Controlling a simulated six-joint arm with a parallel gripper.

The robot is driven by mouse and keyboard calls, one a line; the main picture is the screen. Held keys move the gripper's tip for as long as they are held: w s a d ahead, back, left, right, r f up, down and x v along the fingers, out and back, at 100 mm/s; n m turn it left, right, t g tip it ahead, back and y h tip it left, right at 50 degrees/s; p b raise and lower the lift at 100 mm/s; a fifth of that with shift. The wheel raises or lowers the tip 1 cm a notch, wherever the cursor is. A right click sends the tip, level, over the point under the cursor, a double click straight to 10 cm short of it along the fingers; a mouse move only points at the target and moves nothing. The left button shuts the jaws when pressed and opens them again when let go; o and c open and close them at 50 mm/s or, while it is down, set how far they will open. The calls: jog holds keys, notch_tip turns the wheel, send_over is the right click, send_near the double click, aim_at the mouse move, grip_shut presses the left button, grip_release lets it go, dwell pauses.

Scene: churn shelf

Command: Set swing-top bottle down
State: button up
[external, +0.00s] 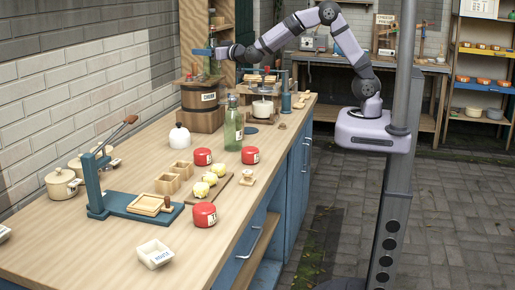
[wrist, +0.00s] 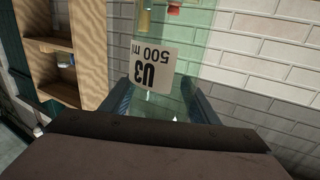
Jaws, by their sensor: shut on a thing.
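My gripper (external: 203,52) is at the end of the outstretched arm, high above the left-back part of the bench, near the wooden barrel. In the wrist view its two dark fingers (wrist: 158,88) are shut on a clear green bottle (wrist: 196,55) with a white label reading "500 m", upside down in this view. In the external view the held bottle is small and hard to make out beside the gripper, and its base cannot be judged. Another green swing-top bottle (external: 233,132) with a white label stands upright on the bench.
Red tins (external: 203,157), wooden boxes (external: 167,183), yellow lumps (external: 201,189) and a blue press (external: 96,185) occupy the bench. A wooden shelf (wrist: 52,42) is at left in the wrist view.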

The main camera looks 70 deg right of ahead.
jog(key=w+a+f+n+y+b, duration=0.25)
jog(key=a+f+b, duration=0.2)
jog(key=a, duration=0.55)
jog(key=w+a+f+n+y+b, duration=0.25)
jog(key=w+a+f+y, duration=0.2)
jog(key=a, duration=0.45)
jog(key=w+a+f+n+y+b, duration=0.2)
jog(key=w+a+f+y+b, duration=0.15)
jog(key=a+f, duration=0.45)
notch_tip(320, 180, down, 8)
jog(key=a, duration=0.1)
jog(key=shift+s+a+t, duration=0.15)
jog(key=shift+a+t, duration=0.05)
jog(key=shift+t, duration=0.1)
jog(key=shift+h, duration=0.35)
jog(key=shift+f, duration=0.1)
jog(key=o, duration=1.3)
jog(key=shift+c, duration=0.2)
jog(key=shift+o, duration=0.3)
jog(key=shift+s, duration=0.1)
